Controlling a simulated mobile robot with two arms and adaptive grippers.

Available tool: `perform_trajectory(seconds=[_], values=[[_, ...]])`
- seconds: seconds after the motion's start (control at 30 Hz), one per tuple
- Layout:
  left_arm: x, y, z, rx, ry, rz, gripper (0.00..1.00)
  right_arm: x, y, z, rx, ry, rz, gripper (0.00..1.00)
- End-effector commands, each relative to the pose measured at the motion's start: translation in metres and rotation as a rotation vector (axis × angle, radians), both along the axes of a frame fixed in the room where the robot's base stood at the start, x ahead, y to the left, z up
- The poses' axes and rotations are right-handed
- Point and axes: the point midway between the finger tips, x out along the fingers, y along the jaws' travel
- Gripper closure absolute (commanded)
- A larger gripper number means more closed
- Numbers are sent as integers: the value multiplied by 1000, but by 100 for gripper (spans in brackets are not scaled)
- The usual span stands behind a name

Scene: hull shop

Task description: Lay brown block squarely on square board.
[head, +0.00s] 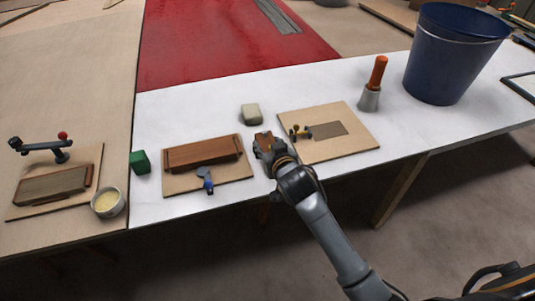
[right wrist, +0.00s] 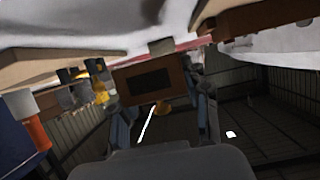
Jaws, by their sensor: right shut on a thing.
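My right gripper (head: 265,141) is shut on the brown block (right wrist: 149,80), which shows between its fingers in the right wrist view with a dark rectangle on its face. In the head view only a small part of the block shows at the gripper. The gripper is left of the square board (head: 353,147), in the gap between it and the middle board. The square board is light wood with a dark rectangular patch (head: 328,130) on top. The block appears apart from this board. My left gripper is not in view.
A small yellow-and-black fitting (head: 301,132) stands at the square board's left part. The middle board (head: 232,174) holds a reddish-brown piece. A pale block (head: 251,114) lies behind the gripper. An orange-handled tool (head: 373,85) and blue bucket (head: 448,58) stand to the right.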

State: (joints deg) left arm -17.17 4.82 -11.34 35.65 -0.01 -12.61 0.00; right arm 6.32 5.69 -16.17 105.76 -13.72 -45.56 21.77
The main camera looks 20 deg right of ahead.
Motion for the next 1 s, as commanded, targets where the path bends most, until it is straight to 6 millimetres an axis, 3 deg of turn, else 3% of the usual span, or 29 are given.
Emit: perform_trajectory(seconds=[0.27,0.67,0.7,0.8,1.0], values=[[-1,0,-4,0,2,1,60,5,1,-34,-1,0,2,88],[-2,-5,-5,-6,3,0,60,5,1,-40,-1,-1,1,88],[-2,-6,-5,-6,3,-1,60,5,0,-40,-1,0,1,52],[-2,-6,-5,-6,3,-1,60,5,0,-40,-1,0,1,31],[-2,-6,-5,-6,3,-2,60,5,0,-40,-1,0,1,31]])
